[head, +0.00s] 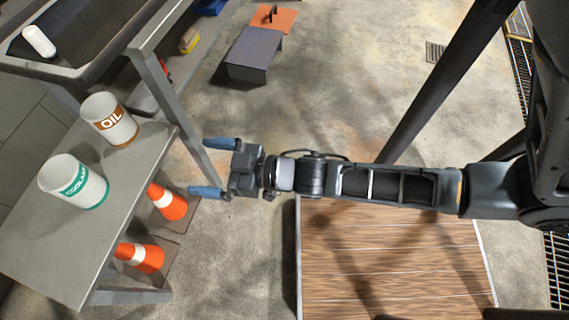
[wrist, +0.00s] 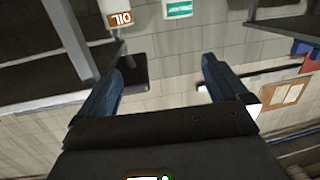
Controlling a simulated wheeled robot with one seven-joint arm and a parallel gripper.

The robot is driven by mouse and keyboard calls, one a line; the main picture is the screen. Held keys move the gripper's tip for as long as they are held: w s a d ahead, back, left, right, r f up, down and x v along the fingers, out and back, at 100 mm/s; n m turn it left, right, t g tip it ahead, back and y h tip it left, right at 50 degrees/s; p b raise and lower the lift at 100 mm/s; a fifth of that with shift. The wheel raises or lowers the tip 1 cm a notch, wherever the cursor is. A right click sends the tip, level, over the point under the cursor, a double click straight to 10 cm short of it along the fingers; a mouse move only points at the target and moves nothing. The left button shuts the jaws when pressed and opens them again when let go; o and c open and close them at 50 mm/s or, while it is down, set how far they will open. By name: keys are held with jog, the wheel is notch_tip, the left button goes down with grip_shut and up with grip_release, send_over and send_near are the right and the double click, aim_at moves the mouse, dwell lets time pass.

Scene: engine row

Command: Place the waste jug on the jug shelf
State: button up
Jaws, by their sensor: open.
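A white container with a brown OIL label (head: 110,119) and a white container with a green COOLANT label (head: 74,182) stand upright on a grey bench top (head: 55,255) at left in the head view. Neither carries a visible waste label, and I cannot tell which thing is the waste jug or which surface is the jug shelf. My gripper (head: 198,167) is open and empty, right of the bench and apart from both containers. In the wrist view the OIL container (wrist: 119,18) and the COOLANT container (wrist: 178,10) show upside down at the top, beyond my open fingers.
Two orange cones (head: 168,203) stand beside the bench's right side, low down. A dark basin (head: 85,45) holding a white object (head: 39,41) is at upper left. A grey box (head: 253,55) sits on the floor; a wood-topped platform (head: 390,265) lies below my arm. Open floor lies between.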

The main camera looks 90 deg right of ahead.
jog(key=s+a+r+g+y, duration=0.1)
jog(key=s+a+r, duration=0.2)
jog(key=s+r, duration=0.4)
jog(key=s+a+r+n+y, duration=0.1)
jog(key=s+a+r, duration=0.3)
jog(key=s+r, duration=0.3)
jog(key=shift+s+a+g, duration=0.25)
jog(key=shift+s+g, duration=0.15)
jog(key=shift+s, duration=0.15)
